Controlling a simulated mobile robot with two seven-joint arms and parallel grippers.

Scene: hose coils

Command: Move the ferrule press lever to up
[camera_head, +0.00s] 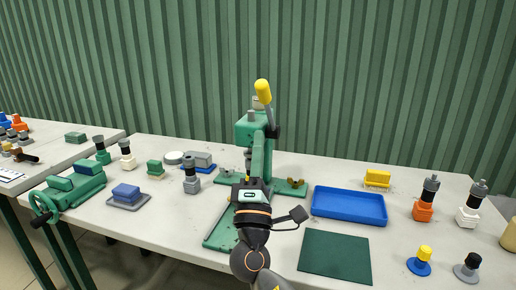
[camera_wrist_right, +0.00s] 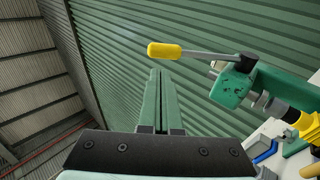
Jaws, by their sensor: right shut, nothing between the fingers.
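The green ferrule press (camera_head: 245,128) stands on the table in the middle of the head view. Its lever (camera_head: 263,92) has a yellow grip on a grey rod and points up, slightly tilted, above the press head. In the right wrist view the yellow grip (camera_wrist_right: 164,50) is beyond my fingertips, and its rod runs right to a dark pivot on the green press head (camera_wrist_right: 232,88). My right gripper (camera_head: 262,140) is in front of the press, its green fingers shut and empty, pointing up and below the grip. No contact with the lever shows. My left gripper is not in view.
A blue tray (camera_head: 349,206) and a dark green mat (camera_head: 335,257) lie right of my right arm. Orange (camera_head: 423,212) and white fittings stand farther right. A green vise (camera_head: 75,190), blue blocks and a grey fitting (camera_head: 191,180) are at left. A corrugated green wall is behind.

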